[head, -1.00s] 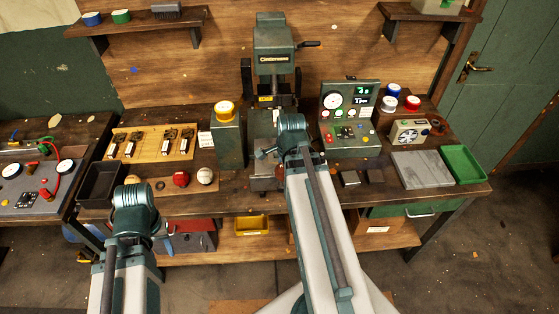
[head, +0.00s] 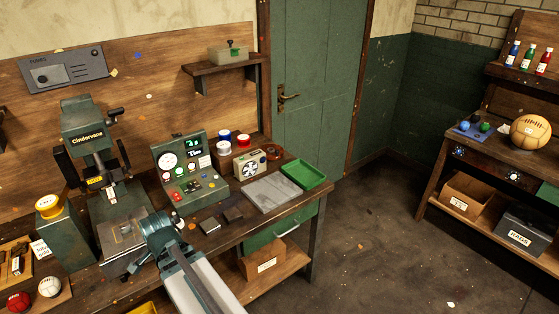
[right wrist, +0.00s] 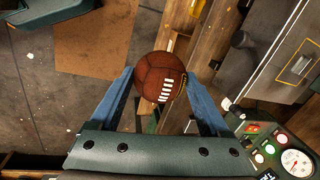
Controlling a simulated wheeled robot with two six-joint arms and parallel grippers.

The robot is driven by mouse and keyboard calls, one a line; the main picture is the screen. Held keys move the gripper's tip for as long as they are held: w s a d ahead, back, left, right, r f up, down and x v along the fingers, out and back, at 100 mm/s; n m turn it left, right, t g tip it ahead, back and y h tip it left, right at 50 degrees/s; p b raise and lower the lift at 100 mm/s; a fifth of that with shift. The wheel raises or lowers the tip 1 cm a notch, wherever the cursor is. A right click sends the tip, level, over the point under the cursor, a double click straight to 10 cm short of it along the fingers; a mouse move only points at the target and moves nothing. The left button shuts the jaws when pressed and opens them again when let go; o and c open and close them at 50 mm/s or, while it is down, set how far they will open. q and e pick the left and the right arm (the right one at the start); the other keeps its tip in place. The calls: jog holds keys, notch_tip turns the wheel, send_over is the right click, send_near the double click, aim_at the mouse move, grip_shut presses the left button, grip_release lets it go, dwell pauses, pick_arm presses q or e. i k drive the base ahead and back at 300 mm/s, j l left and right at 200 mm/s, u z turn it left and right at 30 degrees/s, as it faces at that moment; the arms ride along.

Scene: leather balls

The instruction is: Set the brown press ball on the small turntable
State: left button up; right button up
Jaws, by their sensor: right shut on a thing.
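The brown press ball (right wrist: 160,78), with white lacing, is between the blue fingers of my right gripper (right wrist: 158,75) in the right wrist view. The gripper is shut on it and holds it above the bench. In the head view my right arm is in front of the dark green press (head: 85,130); its fingers and the ball are hidden there. I cannot make out the small turntable for certain. My left gripper is not in view.
A gauge box (head: 182,165), grey slab (head: 272,193) and green tray (head: 303,174) stand on the bench. Red (head: 19,301) and white (head: 49,287) balls lie at the left. A large tan ball (head: 530,131) sits on the right-hand table. Open floor lies between.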

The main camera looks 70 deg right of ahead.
aim_at(271, 149)
jog(key=l+z, duration=0.1)
jog(key=l, duration=1.15)
jog(key=i+l+z, duration=0.15)
jog(key=l, duration=1.15)
jog(key=l+z, duration=0.15)
jog(key=l, duration=0.45)
jog(key=i+l+z, duration=0.1)
jog(key=l, duration=0.55)
jog(key=i, duration=0.1)
